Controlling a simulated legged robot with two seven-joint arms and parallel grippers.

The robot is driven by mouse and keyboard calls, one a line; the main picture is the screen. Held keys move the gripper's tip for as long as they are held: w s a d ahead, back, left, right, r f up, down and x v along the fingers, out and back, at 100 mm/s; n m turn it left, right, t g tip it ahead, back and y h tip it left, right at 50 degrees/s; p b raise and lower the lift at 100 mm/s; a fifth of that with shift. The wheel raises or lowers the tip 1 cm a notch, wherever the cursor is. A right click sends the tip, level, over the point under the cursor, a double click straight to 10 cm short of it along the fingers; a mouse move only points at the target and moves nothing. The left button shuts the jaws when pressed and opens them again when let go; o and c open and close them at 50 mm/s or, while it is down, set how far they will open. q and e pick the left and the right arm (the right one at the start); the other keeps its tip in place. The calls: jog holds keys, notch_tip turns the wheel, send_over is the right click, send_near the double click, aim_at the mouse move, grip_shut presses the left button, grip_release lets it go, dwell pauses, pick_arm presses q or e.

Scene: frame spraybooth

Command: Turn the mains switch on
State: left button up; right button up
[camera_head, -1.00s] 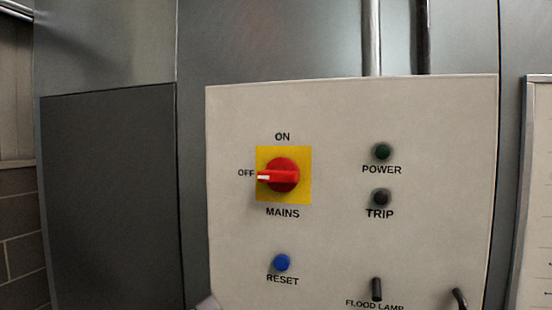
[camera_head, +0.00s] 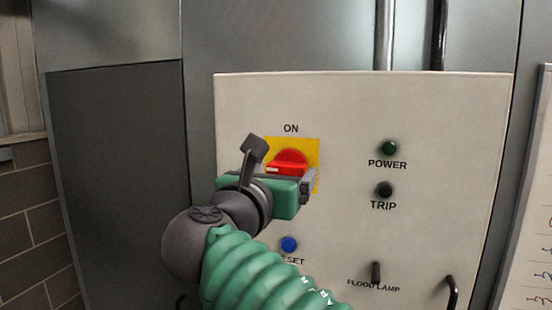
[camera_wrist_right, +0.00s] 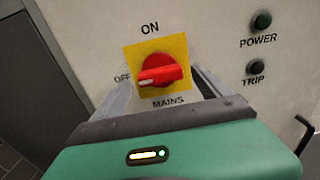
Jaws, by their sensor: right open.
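The mains switch (camera_head: 290,158) is a red rotary knob on a yellow plate (camera_head: 312,148), on a pale control panel (camera_head: 450,120). In the right wrist view the knob (camera_wrist_right: 160,70) has its white-marked end pointing left, toward OFF. My right gripper (camera_head: 285,178) is in front of the switch and hides its lower part in the head view. The gripper is open, with its fingers apart on either side below the knob in the wrist view. I cannot tell whether a finger touches the knob. My left gripper is not in view.
A dark green POWER lamp (camera_head: 390,148) and a dark TRIP lamp (camera_head: 385,189) are right of the switch. The blue RESET button (camera_head: 289,244) is below it. The flood lamp toggle (camera_head: 376,271) and a dark handle (camera_head: 453,291) stick out lower right.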

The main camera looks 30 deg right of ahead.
jog(key=shift+p+x, duration=0.3)
jog(key=shift+x, duration=0.65)
jog(key=shift+w+d, duration=0.15)
jog(key=shift+w, duration=0.2)
jog(key=shift+d, duration=0.25)
jog(key=c, duration=0.6)
jog(key=shift+a, duration=0.1)
jog(key=c, duration=0.8)
jog(key=shift+o, duration=0.2)
jog(key=shift+f, duration=0.1)
